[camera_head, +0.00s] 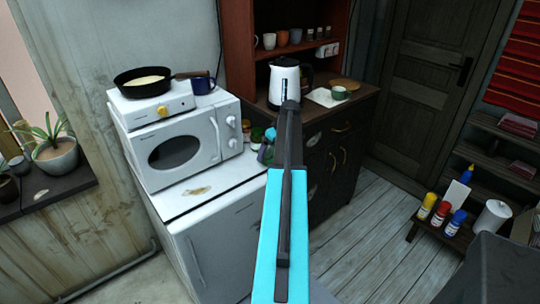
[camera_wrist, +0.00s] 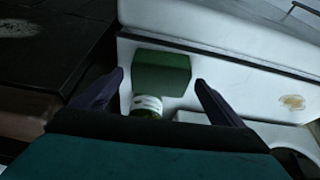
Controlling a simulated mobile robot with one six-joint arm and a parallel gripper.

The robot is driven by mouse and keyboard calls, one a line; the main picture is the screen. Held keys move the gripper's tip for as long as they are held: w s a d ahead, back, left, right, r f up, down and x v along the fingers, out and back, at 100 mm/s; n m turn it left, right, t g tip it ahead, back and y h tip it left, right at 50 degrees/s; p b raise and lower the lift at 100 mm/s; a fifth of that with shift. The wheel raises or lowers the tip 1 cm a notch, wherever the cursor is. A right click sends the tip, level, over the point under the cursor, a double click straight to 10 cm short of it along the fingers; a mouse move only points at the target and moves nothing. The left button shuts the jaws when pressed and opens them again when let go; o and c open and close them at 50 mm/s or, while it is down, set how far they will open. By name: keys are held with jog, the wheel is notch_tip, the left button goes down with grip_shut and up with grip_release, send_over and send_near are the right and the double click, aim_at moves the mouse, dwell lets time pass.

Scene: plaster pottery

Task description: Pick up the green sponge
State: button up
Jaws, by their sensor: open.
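The green sponge (camera_wrist: 162,72) shows in the wrist view as a dark green block against a white surface. My gripper (camera_wrist: 158,77) is open, with one dark finger to the left of the sponge and one to the right. The sponge lies between the fingertips in the picture, with visible gaps on both sides. I cannot tell how far it is from the fingers in depth. In the head view, my arm covers much of the area around the gripper, and I cannot make out the sponge clearly there.
A jar with a white label (camera_wrist: 147,104) stands close to the sponge, near my gripper's palm. In the head view, a white microwave (camera_head: 183,143) stands on a white cabinet (camera_head: 213,200), with small jars (camera_head: 256,134) beside it. A kettle (camera_head: 284,82) stands on the dark counter behind.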

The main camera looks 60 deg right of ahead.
jog(key=shift+x, duration=1.2)
jog(key=c, duration=1)
